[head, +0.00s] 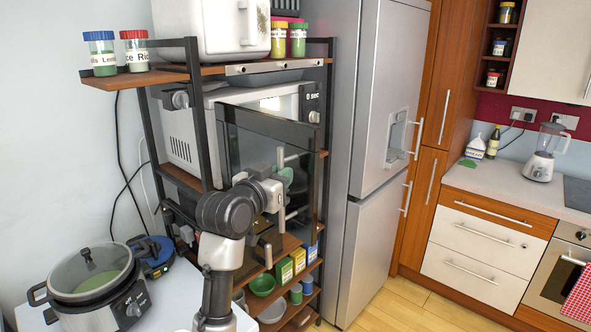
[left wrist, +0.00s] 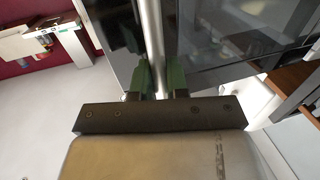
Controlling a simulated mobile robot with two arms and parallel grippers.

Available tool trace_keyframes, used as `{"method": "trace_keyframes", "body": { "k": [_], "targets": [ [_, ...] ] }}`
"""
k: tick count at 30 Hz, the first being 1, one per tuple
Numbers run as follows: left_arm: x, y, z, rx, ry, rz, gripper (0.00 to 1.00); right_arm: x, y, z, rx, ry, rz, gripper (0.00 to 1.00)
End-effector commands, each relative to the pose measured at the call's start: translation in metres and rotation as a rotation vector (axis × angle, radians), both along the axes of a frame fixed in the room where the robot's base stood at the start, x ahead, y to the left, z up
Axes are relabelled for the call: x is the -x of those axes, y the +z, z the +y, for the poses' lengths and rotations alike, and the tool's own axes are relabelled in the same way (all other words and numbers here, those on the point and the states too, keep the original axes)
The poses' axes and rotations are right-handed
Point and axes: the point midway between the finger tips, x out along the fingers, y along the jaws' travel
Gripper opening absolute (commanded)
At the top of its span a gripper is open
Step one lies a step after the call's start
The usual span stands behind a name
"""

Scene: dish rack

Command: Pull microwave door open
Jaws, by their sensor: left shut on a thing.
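The microwave (head: 185,146) sits on a shelf of the black-framed rack. Its dark glass door (head: 245,140) stands swung out from the body at an angle, with the side near the control panel away from the front. A vertical metal bar handle (head: 282,218) runs down the door's outer face. My left gripper (head: 277,190) is at this handle. In the left wrist view, the green fingers of my left gripper (left wrist: 160,80) are on either side of the handle (left wrist: 153,40) and shut on it. The microwave's inside is mostly hidden by the door and my arm. My right gripper is not in view.
A steel fridge (head: 375,120) stands close to the right of the rack. Spice jars (head: 103,55) and a white appliance (head: 210,28) stand on the top shelf. Bowls (head: 262,285) and boxes (head: 284,272) are on lower shelves. A slow cooker (head: 95,290) is at lower left.

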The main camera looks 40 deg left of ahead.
Motion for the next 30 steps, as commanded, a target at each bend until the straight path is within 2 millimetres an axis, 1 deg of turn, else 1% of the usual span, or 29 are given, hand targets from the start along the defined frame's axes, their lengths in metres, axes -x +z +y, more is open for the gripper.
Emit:
{"method": "trace_keyframes", "body": {
  "k": [3,7,20,21,25,30],
  "targets": [
    [0.01,0.0,0.003,-0.004,0.004,0.0,0.0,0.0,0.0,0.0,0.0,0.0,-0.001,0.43],
    [0.015,0.0,0.005,-0.001,0.005,0.0,0.0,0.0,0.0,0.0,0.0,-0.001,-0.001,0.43],
    [0.017,0.0,0.006,0.002,0.005,0.0,0.0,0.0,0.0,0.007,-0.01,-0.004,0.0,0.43],
    [0.017,0.0,0.006,0.002,0.005,0.0,0.19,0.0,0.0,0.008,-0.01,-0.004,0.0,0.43],
    [0.017,0.0,0.006,0.002,0.004,0.0,0.39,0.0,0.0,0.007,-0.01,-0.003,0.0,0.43],
    [0.017,0.0,0.006,0.003,0.003,-0.002,0.39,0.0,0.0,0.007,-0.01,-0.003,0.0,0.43]
  ]
}}
